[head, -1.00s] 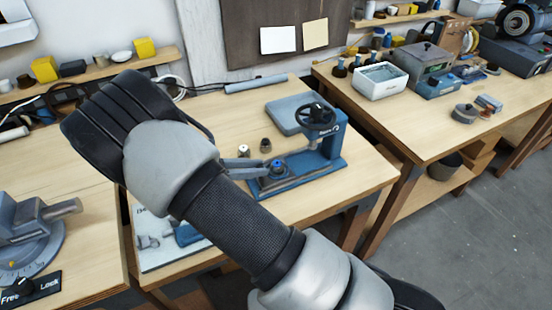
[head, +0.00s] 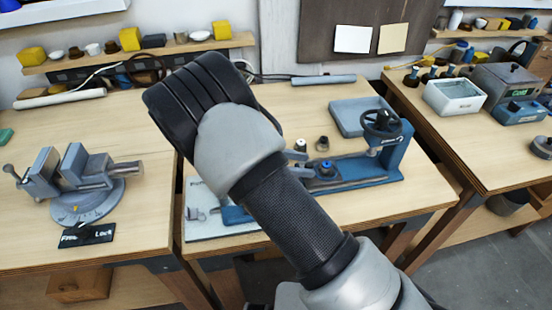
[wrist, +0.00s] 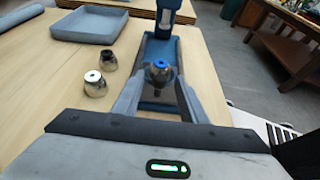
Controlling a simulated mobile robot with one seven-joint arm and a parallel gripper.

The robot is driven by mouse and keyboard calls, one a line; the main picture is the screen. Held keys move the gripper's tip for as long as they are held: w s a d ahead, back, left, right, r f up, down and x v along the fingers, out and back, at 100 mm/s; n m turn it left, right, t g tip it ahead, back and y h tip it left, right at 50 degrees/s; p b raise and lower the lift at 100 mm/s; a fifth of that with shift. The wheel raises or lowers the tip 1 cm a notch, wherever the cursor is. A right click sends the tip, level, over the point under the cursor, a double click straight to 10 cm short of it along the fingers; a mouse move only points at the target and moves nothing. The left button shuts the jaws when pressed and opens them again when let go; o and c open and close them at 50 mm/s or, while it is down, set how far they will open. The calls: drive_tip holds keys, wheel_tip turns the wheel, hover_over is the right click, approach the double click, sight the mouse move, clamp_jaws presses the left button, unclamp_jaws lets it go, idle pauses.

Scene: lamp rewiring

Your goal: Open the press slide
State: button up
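The blue press (head: 393,158) stands on the middle bench, with a black handwheel (head: 382,122) on its column and a low bed along its base. A blue-topped metal piece (head: 326,168) stands upright on the bed; it also shows in the wrist view (wrist: 158,70). My gripper (wrist: 159,88) is open, its two grey fingers apart and pointing toward the press. The blue-topped piece appears between the fingers; I cannot tell whether either finger touches it. In the head view my arm hides most of the gripper and the near end of the press.
A white-topped fitting (wrist: 95,83) and a dark-topped fitting (wrist: 107,60) stand left of the press. A grey-blue tray (wrist: 90,24) lies behind them. A vise (head: 80,180) is on the left bench. A white bin (head: 454,97) is on the right bench.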

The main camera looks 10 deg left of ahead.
drive_tip(key=v, duration=1.6)
drive_tip(key=shift+a+b, duration=0.3)
drive_tip(key=shift+r, duration=0.15)
drive_tip(key=s+d+r+m+g+y+p, duration=0.1)
drive_tip(key=d+r+m+g+y+p, duration=0.1)
drive_tip(key=d+r+m+y, duration=0.45)
drive_tip(key=s+d+r+m+g+y+p, duration=0.1)
drive_tip(key=s+d+r+m+g, duration=0.15)
drive_tip(key=d+r, duration=0.8)
drive_tip(key=s+d+r+m+t+y+p, duration=0.1)
drive_tip(key=s+d+r+m+t+y, duration=0.1)
drive_tip(key=s+d+m, duration=0.3)
drive_tip(key=s+d+r+m+t+y+p, duration=0.2)
drive_tip(key=s+d+r+m+t+y, duration=0.1)
drive_tip(key=s+d+m, duration=0.3)
drive_tip(key=shift+s+d+r+m+t+p, duration=0.3)
drive_tip(key=shift+s+r+m+t, duration=0.15)
drive_tip(key=shift+s+r+m, duration=0.5)
